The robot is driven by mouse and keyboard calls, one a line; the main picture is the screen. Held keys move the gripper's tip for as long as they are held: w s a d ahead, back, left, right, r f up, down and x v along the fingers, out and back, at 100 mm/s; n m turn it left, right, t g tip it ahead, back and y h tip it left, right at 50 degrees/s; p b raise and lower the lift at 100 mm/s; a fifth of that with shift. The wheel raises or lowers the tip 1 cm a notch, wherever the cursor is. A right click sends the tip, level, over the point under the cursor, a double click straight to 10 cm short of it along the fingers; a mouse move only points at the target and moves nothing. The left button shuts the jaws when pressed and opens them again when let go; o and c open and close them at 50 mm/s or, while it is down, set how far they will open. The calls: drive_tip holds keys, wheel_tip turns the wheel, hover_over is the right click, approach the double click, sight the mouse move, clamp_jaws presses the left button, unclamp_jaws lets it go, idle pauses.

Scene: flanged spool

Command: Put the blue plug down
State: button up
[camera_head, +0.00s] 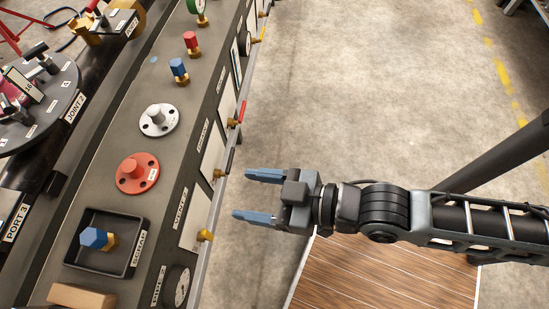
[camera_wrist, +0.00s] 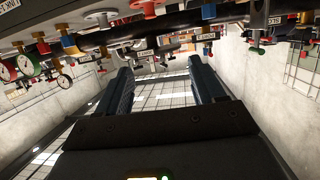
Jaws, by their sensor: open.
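In the head view, a blue plug (camera_head: 94,238) with a brass-coloured threaded end lies on its side inside a black tray (camera_head: 135,262) at the lower left of the bench. Another blue-topped brass plug (camera_head: 179,70) stands upright farther up the bench. My gripper (camera_head: 250,195) is open and empty, with its two blue fingers pointing left. It is over the floor side, just right of the bench edge and apart from both plugs. In the wrist view, my two dark fingers (camera_wrist: 160,90) stand wide apart with nothing between them.
A red flange (camera_head: 137,174) and a white flange (camera_head: 159,120) sit on the bench above the tray. A red-topped plug (camera_head: 190,42) stands farther up. A wooden block (camera_head: 80,297) lies below the tray. Small levers and a gauge (camera_head: 176,287) stick out along the bench front.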

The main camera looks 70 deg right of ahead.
drive_tip(key=s+d+r+m+h, duration=0.2)
drive_tip(key=s+d+r, duration=0.2)
drive_tip(key=s+r, duration=0.4)
drive_tip(key=s, duration=0.3)
drive_tip(key=shift+d+r+h, duration=0.3)
drive_tip(key=shift+r, duration=0.05)
drive_tip(key=shift+o, duration=0.6)
